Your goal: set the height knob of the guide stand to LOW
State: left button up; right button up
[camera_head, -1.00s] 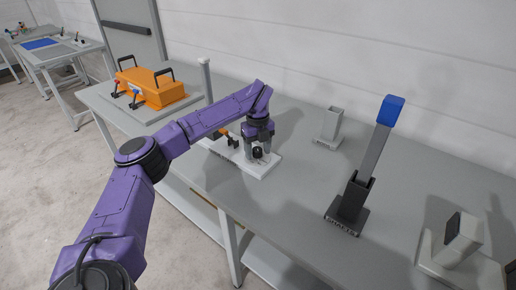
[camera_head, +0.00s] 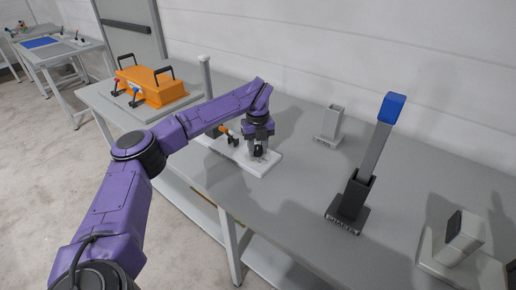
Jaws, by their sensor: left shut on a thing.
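The guide stand (camera_head: 266,164) has a white base plate on the grey table, with an upright white post at its back left and an orange part on it. My left gripper (camera_head: 258,152) points down over the right part of the base plate. It is shut on a small black knob (camera_head: 258,154), mostly hidden between the fingers. The knob's setting and any LOW marking cannot be read. My right gripper is not in view.
An orange case (camera_head: 152,86) with black handles sits at the table's back left. A grey holder (camera_head: 330,124), a dark stand with a blue-topped lever (camera_head: 372,160) and a pale device (camera_head: 462,238) stand to the right. The table (camera_head: 290,215) is clear in front.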

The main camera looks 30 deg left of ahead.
aim_at(257, 147)
pick_arm(q)
jog(key=m, duration=0.5)
jog(key=shift+r, duration=0.1)
jog(key=shift+m+p, duration=0.55)
jog(key=shift+m, duration=0.75)
jog(key=o, duration=1)
jog(key=shift+s, duration=0.1)
notch_tip(257, 147, up, 10)
jog(key=shift+a+r+b, duration=0.1)
jog(key=shift+r+b, duration=0.1)
jog(key=shift+b, duration=0.4)
